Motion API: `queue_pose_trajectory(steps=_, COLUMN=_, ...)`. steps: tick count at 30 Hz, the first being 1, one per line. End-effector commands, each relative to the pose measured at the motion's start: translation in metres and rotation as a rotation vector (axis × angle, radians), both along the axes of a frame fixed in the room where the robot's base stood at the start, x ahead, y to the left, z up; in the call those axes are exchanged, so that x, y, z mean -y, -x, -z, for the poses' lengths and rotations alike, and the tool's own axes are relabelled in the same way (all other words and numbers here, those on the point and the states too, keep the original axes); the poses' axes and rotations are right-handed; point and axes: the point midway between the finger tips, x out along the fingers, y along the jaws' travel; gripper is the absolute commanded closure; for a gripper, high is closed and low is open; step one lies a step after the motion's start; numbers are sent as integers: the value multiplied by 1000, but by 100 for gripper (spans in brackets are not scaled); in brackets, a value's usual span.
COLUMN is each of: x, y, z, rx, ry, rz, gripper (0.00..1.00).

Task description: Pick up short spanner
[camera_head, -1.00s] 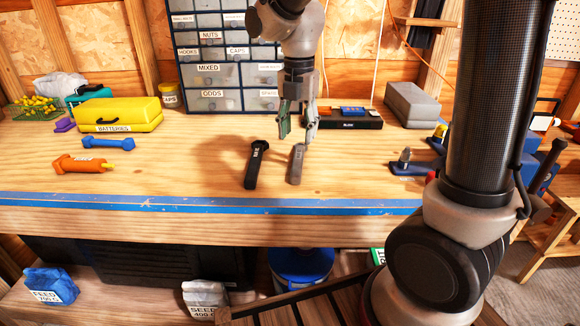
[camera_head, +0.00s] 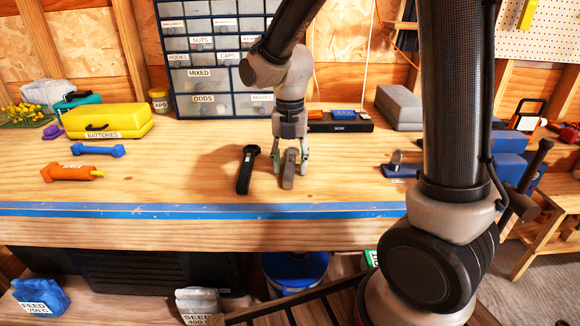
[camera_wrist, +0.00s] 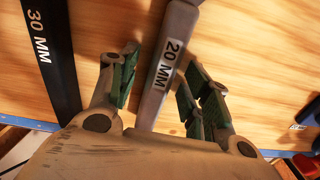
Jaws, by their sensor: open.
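A short grey spanner (camera_head: 289,170) lies on the workbench, and its label reads 20 MM in the wrist view (camera_wrist: 166,62). A longer black spanner (camera_head: 245,168) lies to its left, marked 30 MM in the wrist view (camera_wrist: 50,55). My gripper (camera_head: 289,172) is low over the grey spanner, pointing down. In the wrist view my gripper (camera_wrist: 160,85) is open, with one green-padded finger on each side of the grey spanner. The pads look apart from it. The black spanner is outside the left finger. The grey spanner's far end is cut off in the wrist view.
The wooden bench (camera_head: 160,190) has blue tape (camera_head: 150,210) along its front edge. A yellow batteries case (camera_head: 110,118), blue spanner-like tool (camera_head: 97,150) and orange tool (camera_head: 75,172) lie left. A drawer cabinet (camera_head: 205,75) and black tray (camera_head: 340,122) stand behind.

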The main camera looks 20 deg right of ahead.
Motion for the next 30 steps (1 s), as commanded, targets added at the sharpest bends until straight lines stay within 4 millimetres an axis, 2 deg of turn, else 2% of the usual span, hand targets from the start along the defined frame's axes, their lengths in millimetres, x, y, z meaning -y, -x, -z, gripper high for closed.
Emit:
queue_pose_trajectory(steps=2, x=0, y=0, z=0, rx=0, ry=0, rz=0, gripper=52)
queue_pose_trajectory(steps=3, x=0, y=0, z=0, rx=0, ry=0, rz=0, gripper=55)
queue_pose_trajectory(steps=9, x=0, y=0, z=0, rx=0, ry=0, rz=0, gripper=92)
queue_pose_trajectory(steps=11, x=0, y=0, z=-1, rx=0, ry=0, rz=0, gripper=100)
queue_pose_trajectory(steps=21, x=0, y=0, z=-7, rx=3, ry=-1, rz=0, gripper=100)
queue_pose_trajectory(steps=23, x=0, y=-1, z=-15, rx=4, ry=-2, rz=0, gripper=100)
queue_pose_trajectory(steps=30, x=0, y=-1, z=-66, rx=4, ry=-2, rz=0, gripper=100)
